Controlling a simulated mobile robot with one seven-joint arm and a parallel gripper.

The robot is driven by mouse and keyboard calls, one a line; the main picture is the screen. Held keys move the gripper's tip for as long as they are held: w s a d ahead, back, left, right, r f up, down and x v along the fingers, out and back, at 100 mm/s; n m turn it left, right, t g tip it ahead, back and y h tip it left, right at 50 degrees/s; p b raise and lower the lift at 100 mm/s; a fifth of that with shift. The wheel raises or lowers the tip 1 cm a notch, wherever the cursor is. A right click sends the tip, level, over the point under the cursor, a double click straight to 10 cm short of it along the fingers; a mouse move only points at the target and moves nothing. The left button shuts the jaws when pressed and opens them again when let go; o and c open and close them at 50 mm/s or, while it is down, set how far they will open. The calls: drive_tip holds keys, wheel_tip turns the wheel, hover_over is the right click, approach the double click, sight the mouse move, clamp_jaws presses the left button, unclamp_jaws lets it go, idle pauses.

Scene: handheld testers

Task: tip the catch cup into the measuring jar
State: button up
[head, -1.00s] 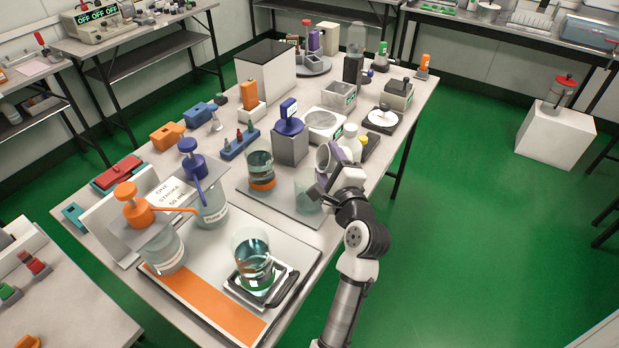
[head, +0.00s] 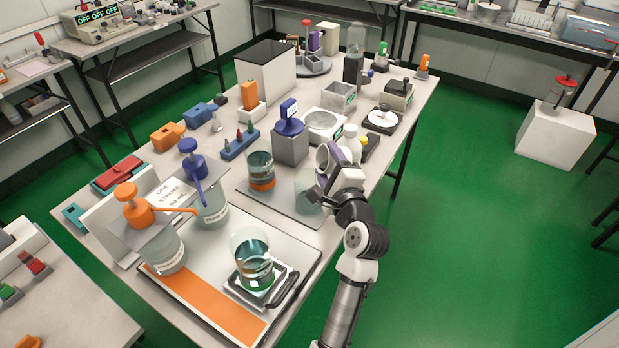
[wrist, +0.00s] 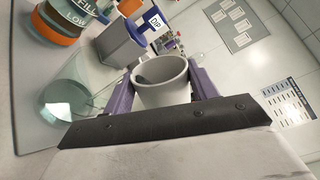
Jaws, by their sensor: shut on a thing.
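My gripper (wrist: 165,90) is shut on a white cup, the catch cup (wrist: 160,84), with a purple finger on each side. In the head view the cup (head: 324,158) is held over the bench, tilted with its mouth to the left. A clear glass vessel (wrist: 82,88), which looks like the measuring jar, stands just below and beside the cup; in the head view this jar (head: 306,196) is on a grey mat, partly behind my gripper. Its contents are hard to make out. I see no stream from the cup.
A jar with an orange band (head: 261,183) and fill marks stands left of the clear jar. Two pump bottles and a beaker of teal liquid (head: 251,262) in a handled holder are at the front left.

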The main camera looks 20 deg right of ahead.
drive_tip(key=shift+a+n, duration=0.15)
drive_tip(key=shift+n, duration=0.65)
idle(2.0)
drive_tip(key=shift+p, duration=0.3)
drive_tip(key=m+p, duration=0.2)
drive_tip(key=p, duration=0.1)
drive_tip(key=shift+d+r, duration=0.25)
drive_tip(key=shift+r, duration=0.1)
drive_tip(key=shift+d+f+m+p, duration=0.1)
drive_tip(key=shift+m+p, duration=0.35)
drive_tip(key=shift+m, duration=0.15)
drive_tip(key=shift+f, duration=0.15)
